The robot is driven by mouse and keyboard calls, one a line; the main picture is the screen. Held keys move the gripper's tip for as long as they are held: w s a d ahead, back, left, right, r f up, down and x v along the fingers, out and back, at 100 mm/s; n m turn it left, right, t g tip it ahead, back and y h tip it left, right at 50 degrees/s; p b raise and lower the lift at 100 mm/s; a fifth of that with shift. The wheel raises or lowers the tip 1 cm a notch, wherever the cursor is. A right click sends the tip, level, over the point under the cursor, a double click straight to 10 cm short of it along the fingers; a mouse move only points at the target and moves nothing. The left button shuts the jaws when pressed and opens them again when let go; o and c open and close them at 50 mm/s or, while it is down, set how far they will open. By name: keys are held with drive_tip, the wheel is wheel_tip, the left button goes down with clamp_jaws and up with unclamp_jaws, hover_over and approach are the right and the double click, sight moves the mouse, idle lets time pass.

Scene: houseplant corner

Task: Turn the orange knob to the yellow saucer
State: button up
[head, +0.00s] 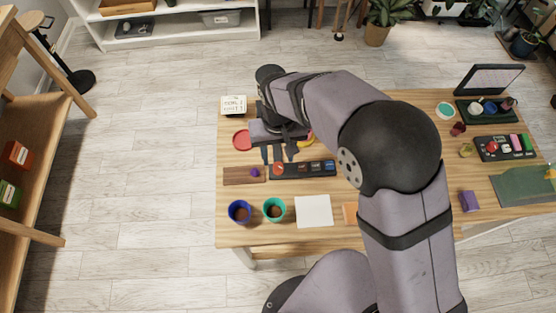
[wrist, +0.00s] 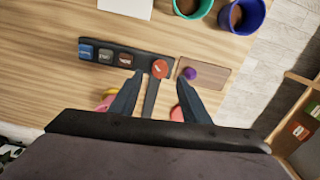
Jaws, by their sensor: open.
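The orange knob (head: 278,169) sits at the left end of a black panel (head: 318,168); in the wrist view the round orange-red knob (wrist: 160,68) is at the panel's right end. Its pointing direction is too small to tell. My gripper (head: 278,161) is open and points down, with its fingertips (wrist: 160,77) on either side of the knob's near edge, apart from it. A yellow piece (head: 308,139), likely the yellow saucer, is mostly hidden behind my arm; a yellow edge beside pink shows in the wrist view (wrist: 109,92). A red saucer (head: 241,140) lies behind left.
A wooden board (head: 236,176) with a purple knob (head: 254,172) adjoins the panel's left. Blue (head: 240,211) and teal (head: 274,209) pots and a white sheet (head: 314,211) lie in front. A white sign (head: 233,105) stands at the back left. A dark strip (wrist: 151,97) runs between my fingers.

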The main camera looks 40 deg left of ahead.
drive_tip(key=shift+r, duration=1.15)
drive_tip(key=shift+w+d, duration=0.1)
drive_tip(key=w+d+r+m, duration=0.2)
drive_tip(key=w+d, duration=0.3)
drive_tip(key=d, duration=0.4)
drive_tip(key=w+d+r+m, duration=0.2)
drive_tip(key=w+d, duration=0.3)
drive_tip(key=d, duration=0.5)
drive_tip(key=s+d+m, duration=0.3)
drive_tip(key=s+d, duration=0.1)
drive_tip(key=d, duration=0.7)
drive_tip(key=s+d+m, duration=0.3)
drive_tip(key=d, duration=0.8)
drive_tip(key=shift+s+d+f, duration=0.15)
drive_tip(key=shift+s+d, duration=0.2)
